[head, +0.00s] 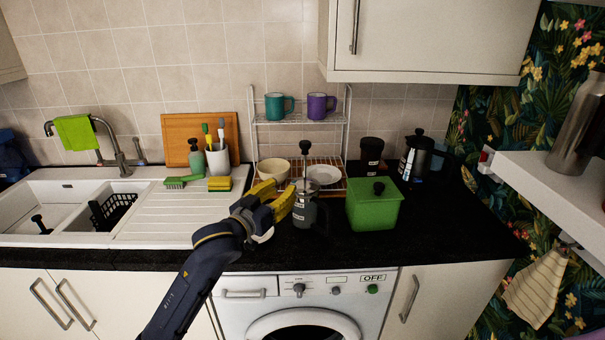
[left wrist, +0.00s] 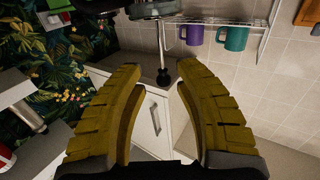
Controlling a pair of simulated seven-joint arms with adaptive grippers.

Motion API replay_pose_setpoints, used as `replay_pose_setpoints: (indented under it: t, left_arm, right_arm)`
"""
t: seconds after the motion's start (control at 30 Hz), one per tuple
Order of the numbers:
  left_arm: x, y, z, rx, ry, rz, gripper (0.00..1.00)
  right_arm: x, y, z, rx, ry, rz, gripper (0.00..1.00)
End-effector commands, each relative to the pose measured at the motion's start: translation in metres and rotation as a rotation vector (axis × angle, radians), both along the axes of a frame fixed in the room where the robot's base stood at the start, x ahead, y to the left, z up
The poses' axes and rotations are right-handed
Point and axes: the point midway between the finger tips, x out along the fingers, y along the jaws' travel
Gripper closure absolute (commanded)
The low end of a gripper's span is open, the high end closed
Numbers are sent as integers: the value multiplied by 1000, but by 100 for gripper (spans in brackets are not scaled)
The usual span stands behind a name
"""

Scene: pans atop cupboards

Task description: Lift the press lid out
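The coffee press (head: 305,215) stands on the black counter behind the washing machine front. Its lid (head: 303,186) has a thin rod rising to a dark round knob (head: 304,147). My left gripper (head: 282,191), with yellow fingers, is just left of the press, lower than the knob. It is open and empty. In the left wrist view, which is upside down, the knob (left wrist: 163,77) shows between the open fingertips (left wrist: 160,67), with the rod and lid (left wrist: 152,10) at the top edge. I cannot tell whether a finger touches the press. My right gripper is not in view.
A green lidded box (head: 373,210) stands close right of the press. A second press (head: 415,158) and a dark jar (head: 371,155) are behind it. A bowl (head: 273,170) and a wire rack with mugs (head: 279,106) stand behind. A wall cupboard (head: 430,40) hangs above right.

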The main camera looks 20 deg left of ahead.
Motion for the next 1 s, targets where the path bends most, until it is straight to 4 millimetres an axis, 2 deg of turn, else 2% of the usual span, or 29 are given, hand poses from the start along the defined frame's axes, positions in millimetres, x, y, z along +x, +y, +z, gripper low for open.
replay_pose_setpoints:
  t: [0.3,0.6,0.8,1.0]
  left_arm:
    - [53,-12,0,0,1,1,68]
    - [96,-22,0,0,1,1,68]
    - [114,-27,0,0,1,0,68]
    - [122,-29,0,1,1,0,68]
  right_arm:
    - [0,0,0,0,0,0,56]
    - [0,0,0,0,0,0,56]
    - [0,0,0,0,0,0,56]
    - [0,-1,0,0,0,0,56]
